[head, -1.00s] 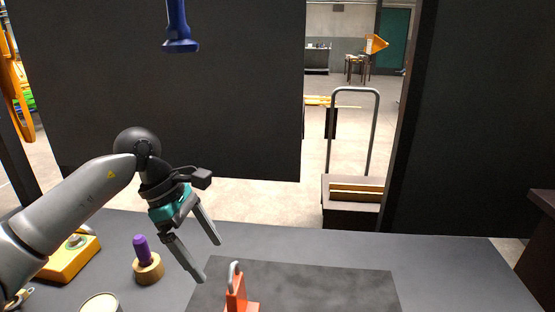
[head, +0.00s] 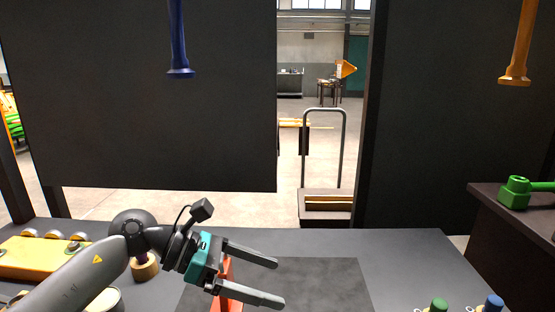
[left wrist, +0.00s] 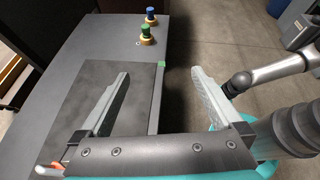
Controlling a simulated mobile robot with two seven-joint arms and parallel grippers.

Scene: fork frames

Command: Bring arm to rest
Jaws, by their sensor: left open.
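My left gripper (head: 280,283) is open, and nothing shows between its fingers. In the head view it is low over the workbench (head: 400,250), its fingers pointing right across the dark mat (head: 335,275). An orange-red piece (head: 227,272) stands behind it and is partly hidden by it. In the left wrist view the open fingers (left wrist: 160,73) reach over the mat and the bench's edge. A grey arm link (left wrist: 270,70), which seems to be mine, shows at the right there. My right gripper does not show.
Green (head: 438,304) and blue (head: 493,302) knobs stand at the front right. A yellow block (head: 35,258) and a wooden base (head: 145,268) are at left. A green tool (head: 515,192) lies on a side table. Blue (head: 179,40) and orange (head: 518,45) tools hang above.

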